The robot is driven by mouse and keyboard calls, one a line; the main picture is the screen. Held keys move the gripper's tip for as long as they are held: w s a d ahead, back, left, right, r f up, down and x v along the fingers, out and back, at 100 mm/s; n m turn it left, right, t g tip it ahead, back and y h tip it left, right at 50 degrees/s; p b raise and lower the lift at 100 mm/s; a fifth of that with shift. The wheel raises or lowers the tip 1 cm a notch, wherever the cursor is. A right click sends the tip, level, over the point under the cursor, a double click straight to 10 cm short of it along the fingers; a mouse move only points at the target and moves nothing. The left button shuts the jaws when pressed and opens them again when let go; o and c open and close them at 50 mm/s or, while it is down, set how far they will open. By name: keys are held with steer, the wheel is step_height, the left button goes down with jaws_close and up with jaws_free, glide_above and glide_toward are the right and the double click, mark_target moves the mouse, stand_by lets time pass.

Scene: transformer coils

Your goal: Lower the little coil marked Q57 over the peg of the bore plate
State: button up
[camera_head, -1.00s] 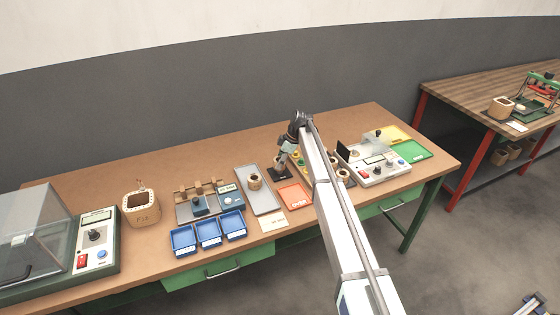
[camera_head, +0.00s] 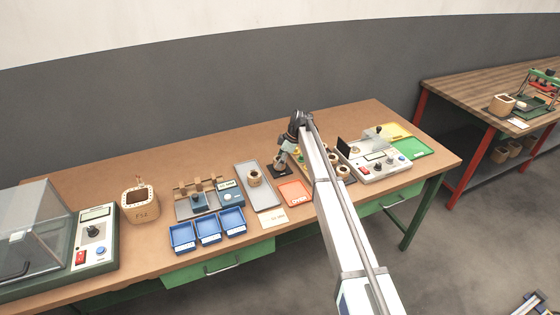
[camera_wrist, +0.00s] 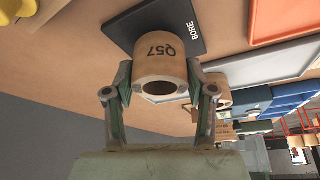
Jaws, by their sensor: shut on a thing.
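The little coil marked Q57 (camera_wrist: 160,62) is a beige ring with dark lettering, held between the two fingers of my gripper (camera_wrist: 160,75) in the wrist view. Its open near end faces the camera. The dark bore plate (camera_wrist: 188,42), lettered BORE, lies directly beyond the coil's far end. The plate's peg is hidden, and I cannot tell whether the coil is around it or touching the plate. In the head view my gripper (camera_head: 283,158) is over the dark bore plate (camera_head: 277,170), and the coil is too small to make out there.
A grey tray (camera_head: 263,197) with a coil on it and a red OVER tray (camera_head: 294,193) lie near the plate. Several coils stand just right of my arm, before a test unit (camera_head: 377,167). Blue bins (camera_head: 208,226) line the front. The bench behind is clear.

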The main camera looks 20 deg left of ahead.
steer(key=shift+f, duration=0.15)
stand_by(0.5)
steer(key=shift+f+b, duration=0.3)
steer(key=shift+b, duration=0.2)
steer(key=o, duration=1.3)
steer(key=shift+r, duration=0.1)
steer(key=o, duration=0.3)
steer(key=shift+r, duration=0.1)
steer(key=shift+r+p, duration=0.95)
steer(key=shift+r, duration=3.35)
